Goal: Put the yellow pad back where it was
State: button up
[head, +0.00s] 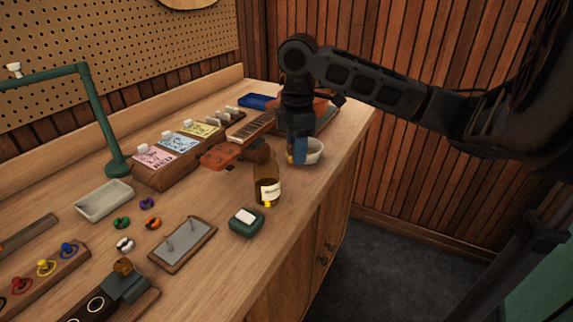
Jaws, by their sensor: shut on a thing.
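My gripper (297,145) points down over the far right part of the bench, near its front edge. It is shut on a small blue thing (301,152); a small yellow-brown bit shows beside it, and I cannot tell whether that is part of it. A white bowl (315,152) is close behind and to the right, partly hidden; I cannot tell if they touch. A yellow pad-like sheet (200,130) lies in the sloped wooden rack (160,177), at the far end beyond a blue one (179,142) and a pink one (154,156).
A green box with a white top (247,222) is at the front edge. A reddish instrument (221,156) lies behind.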

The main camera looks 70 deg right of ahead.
aim_at(287, 179)
jog(key=shift+w+a+f, duration=0.2)
jog(key=shift+w+f, duration=0.15)
jog(key=shift+w, duration=0.15)
jog(key=shift+w+a+f, duration=0.2)
jog(key=shift+w+f, duration=0.15)
jog(key=shift+w, duration=0.15)
jog(key=shift+f+p, duration=0.3)
jog(key=shift+f, duration=1.7)
jog(key=shift+f, duration=0.1)
jog(key=o, duration=1)
notch_tip(287, 179, up, 12)
jog(key=shift+r, duration=0.15)
